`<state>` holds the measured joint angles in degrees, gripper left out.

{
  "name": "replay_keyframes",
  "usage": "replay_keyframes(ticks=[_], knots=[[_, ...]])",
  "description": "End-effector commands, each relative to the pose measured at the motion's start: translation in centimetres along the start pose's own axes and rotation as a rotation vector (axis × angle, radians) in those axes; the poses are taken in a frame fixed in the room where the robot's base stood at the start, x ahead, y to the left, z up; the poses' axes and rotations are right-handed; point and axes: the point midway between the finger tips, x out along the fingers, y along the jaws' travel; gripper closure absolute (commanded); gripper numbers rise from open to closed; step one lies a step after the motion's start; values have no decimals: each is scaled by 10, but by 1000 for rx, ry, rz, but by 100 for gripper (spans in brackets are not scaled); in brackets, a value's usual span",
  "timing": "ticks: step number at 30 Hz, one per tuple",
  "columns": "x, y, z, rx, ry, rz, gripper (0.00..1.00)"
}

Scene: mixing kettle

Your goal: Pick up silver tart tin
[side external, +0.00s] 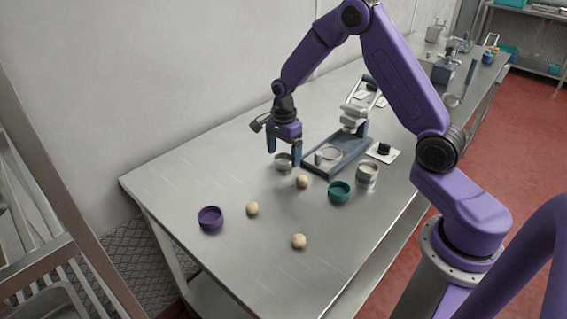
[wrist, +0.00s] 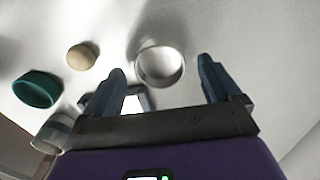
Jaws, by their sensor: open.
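The silver tart tin (side external: 283,163) is a small round, shallow metal dish on the steel table. In the wrist view the tin (wrist: 160,66) shows as a pale round cup between and just beyond my two fingertips. My gripper (side external: 283,157) points down over the tin with its dark blue fingers apart. In the wrist view my gripper (wrist: 161,72) is open, with nothing held. The exact height of the fingertips above the tin is hard to tell.
A dough ball (side external: 302,181), a teal tin (side external: 339,192) and a silver cup (side external: 367,172) stand to the right. A dark-based press (side external: 337,158) is close behind. A purple tin (side external: 210,218) and more dough balls (side external: 252,208) lie in front. The table's left part is clear.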

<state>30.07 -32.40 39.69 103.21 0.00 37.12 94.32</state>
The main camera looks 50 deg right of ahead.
Motion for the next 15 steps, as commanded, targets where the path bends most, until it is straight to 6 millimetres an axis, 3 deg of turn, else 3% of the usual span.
replay_keyframes(ticks=[4, 12, 14, 15], knots=[[14, 0, 0, -1, -1, 0, 10], [17, 0, 0, -1, -1, -2, 10], [17, 0, 0, -1, -1, -2, 26], [17, 0, 0, 0, -1, -1, 39]])
